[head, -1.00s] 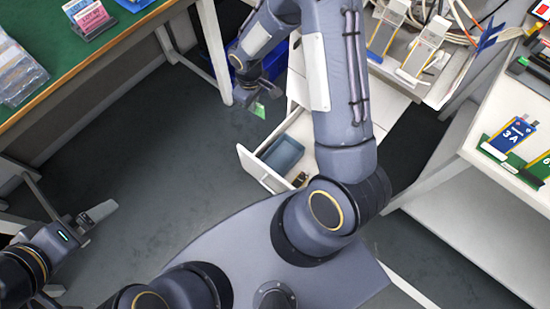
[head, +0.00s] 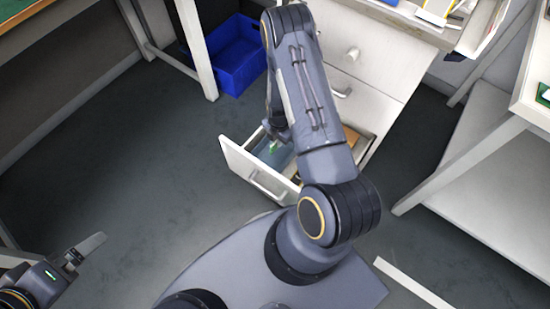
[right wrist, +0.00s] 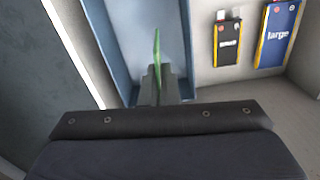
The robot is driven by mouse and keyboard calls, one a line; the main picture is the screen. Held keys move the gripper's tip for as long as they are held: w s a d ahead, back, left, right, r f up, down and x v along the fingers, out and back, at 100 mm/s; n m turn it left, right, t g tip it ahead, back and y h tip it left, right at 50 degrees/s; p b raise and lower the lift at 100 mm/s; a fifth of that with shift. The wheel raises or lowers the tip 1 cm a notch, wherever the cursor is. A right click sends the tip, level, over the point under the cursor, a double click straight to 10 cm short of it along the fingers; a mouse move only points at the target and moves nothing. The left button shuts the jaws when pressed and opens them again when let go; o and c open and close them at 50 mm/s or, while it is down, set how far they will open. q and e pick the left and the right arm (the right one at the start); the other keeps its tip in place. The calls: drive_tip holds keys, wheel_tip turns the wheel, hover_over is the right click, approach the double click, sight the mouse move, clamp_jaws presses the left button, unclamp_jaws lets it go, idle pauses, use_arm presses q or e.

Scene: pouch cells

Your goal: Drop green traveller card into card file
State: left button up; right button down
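The green traveller card (right wrist: 156,48) stands edge-on between the fingertips of my right gripper (right wrist: 160,82) in the right wrist view. The gripper is shut on it. The blue-grey card file (right wrist: 115,30), an open tray, lies below and around the card in that view. In the head view the card (head: 273,147) is a small green patch over the card file (head: 268,156), and my arm hides part of the file. I cannot tell how far the card is inside it. My left gripper (head: 84,252) is at the lower left, away from the drawer; its opening is unclear.
The file sits in an open white drawer (head: 250,172) of a white cabinet. Beside the file in the drawer lie a small black cell (right wrist: 228,45) and a larger dark blue cell (right wrist: 279,38) with yellow edges. A blue bin (head: 236,58) stands on the floor behind.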

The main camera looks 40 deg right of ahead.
drive_tip(key=shift+f+b, duration=1.55)
drive_tip(key=shift+f, duration=1.15)
drive_tip(key=c, duration=1.6)
unclamp_jaws()
drive_tip(key=shift+r, duration=0.1)
wheel_tip(320, 180, up, 8)
drive_tip(key=p, duration=0.3)
drive_tip(key=shift+f, duration=0.2)
